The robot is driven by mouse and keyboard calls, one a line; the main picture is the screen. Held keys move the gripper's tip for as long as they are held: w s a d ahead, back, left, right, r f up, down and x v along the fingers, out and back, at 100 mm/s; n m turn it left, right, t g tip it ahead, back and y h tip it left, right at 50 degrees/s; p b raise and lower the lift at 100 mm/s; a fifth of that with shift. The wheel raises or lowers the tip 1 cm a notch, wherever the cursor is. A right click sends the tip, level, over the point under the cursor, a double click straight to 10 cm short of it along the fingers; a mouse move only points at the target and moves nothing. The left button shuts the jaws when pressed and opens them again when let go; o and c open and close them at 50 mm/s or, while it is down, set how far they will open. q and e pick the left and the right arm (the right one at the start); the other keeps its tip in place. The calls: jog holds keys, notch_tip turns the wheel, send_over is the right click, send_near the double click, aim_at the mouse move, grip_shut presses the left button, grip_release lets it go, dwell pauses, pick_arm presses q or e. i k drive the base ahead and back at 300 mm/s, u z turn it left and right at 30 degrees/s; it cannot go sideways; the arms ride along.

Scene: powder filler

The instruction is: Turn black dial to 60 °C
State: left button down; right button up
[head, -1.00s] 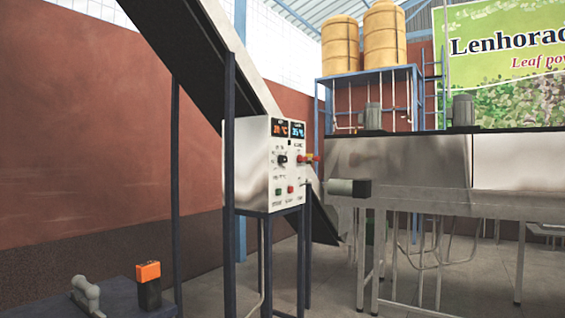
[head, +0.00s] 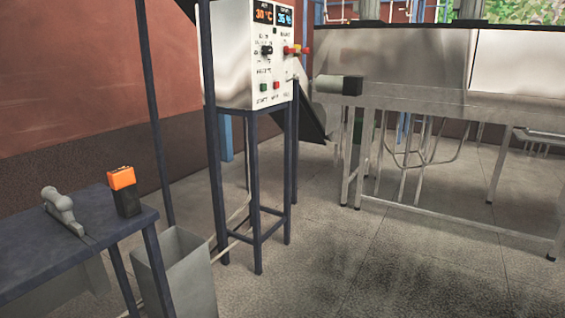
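The black dial (head: 267,50) is a small knob on the white front panel of the control box (head: 230,70), near the top middle of the head view. Above it are two small displays. The orange left display (head: 263,14) appears to read 30 °C, and the blue right display (head: 285,18) appears to read 35 with a unit too small to be sure of. The dial's pointer setting is too small to read. Neither of my grippers is in view, and nothing touches the dial.
A green button (head: 263,87), a red button (head: 277,86) and a red-yellow switch (head: 296,50) share the panel. A blue table (head: 105,225) with an orange-black block (head: 123,192) and grey tool (head: 62,209) stands left. A grey bin (head: 178,272) stands beside it. Floor ahead is clear.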

aim_at(266, 49)
jog(key=z, duration=0.4)
jog(key=i, duration=2.4)
